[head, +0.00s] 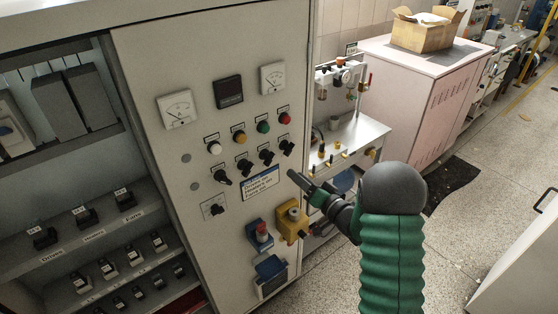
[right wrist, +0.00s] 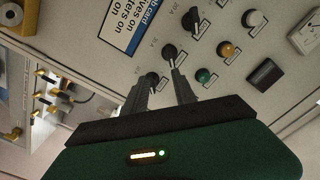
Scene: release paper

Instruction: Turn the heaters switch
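The heaters switch (head: 83,218) is a small black switch with a "Heaters" label below it. It sits between the Drives switch (head: 44,237) and the Fans switch (head: 125,200) on a ledge in the grey cabinet at lower left. My right gripper (head: 292,175) is far to its right, by the right edge of the front panel. In the right wrist view its two dark fingers (right wrist: 162,72) are apart with nothing between them. They overlap two black knobs there; I cannot tell if they touch. My left gripper is not in view.
The front panel (head: 140,70) carries meters, coloured lamps, black knobs and a card (head: 260,183) listing heaters. A yellow box (head: 292,220) and blue sockets stick out below. More black breakers (head: 108,268) sit below the heaters switch. A pink cabinet (head: 405,105) stands at right; open floor lies before it.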

